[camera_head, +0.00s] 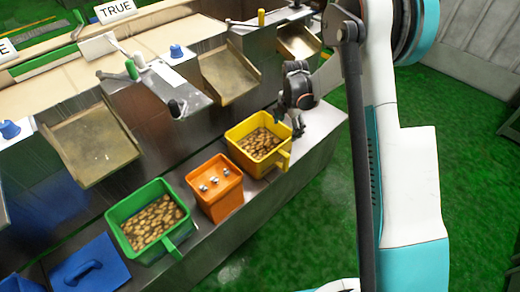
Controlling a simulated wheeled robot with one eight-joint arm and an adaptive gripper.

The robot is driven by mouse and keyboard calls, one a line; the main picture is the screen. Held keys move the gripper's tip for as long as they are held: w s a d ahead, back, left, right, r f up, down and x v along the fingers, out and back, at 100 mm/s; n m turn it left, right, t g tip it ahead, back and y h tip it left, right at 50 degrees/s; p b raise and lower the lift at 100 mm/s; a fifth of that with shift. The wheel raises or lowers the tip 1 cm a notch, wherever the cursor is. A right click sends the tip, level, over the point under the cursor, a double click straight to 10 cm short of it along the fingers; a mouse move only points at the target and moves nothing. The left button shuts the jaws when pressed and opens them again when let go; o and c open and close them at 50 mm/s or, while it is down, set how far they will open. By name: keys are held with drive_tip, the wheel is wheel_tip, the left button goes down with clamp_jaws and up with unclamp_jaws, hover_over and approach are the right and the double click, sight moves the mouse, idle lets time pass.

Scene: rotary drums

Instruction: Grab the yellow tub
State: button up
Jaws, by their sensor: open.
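The yellow tub (284,156) stands upright on the metal ledge, right of the middle of the picture. It holds many small brown pieces, and its handle sticks out toward the lower right. My gripper (297,128) is at the tub's upper right side, with its dark fingers pointing down near the rim. It is open and holds nothing that I can see. I cannot tell whether a finger touches the tub, and the gripper hides part of the tub's far right edge.
An orange box (219,205) with small knobs stands close left of the tub. A green tub (125,212) of brown pieces and a blue lid (110,262) are further left. Metal chutes (95,145) overhang behind. The ledge (318,125) is clear to the right.

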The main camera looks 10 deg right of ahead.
sight(283, 152)
drive_tip(key=shift+n+g, duration=0.3)
drive_tip(key=shift+n, duration=0.6)
drive_tip(key=f+b, duration=0.1)
drive_tip(key=f, duration=0.7)
drive_tip(key=f+b, duration=0.1)
drive_tip(key=f, duration=0.4)
drive_tip(key=shift+w+b, duration=0.3)
drive_tip(key=shift+a+f+b, duration=0.2)
drive_tip(key=shift+f+b, duration=1.4)
drive_tip(key=shift+f, duration=1.45)
drive_tip(key=shift+r, duration=0.1)
drive_tip(key=shift+c, duration=0.2)
clamp_jaws()
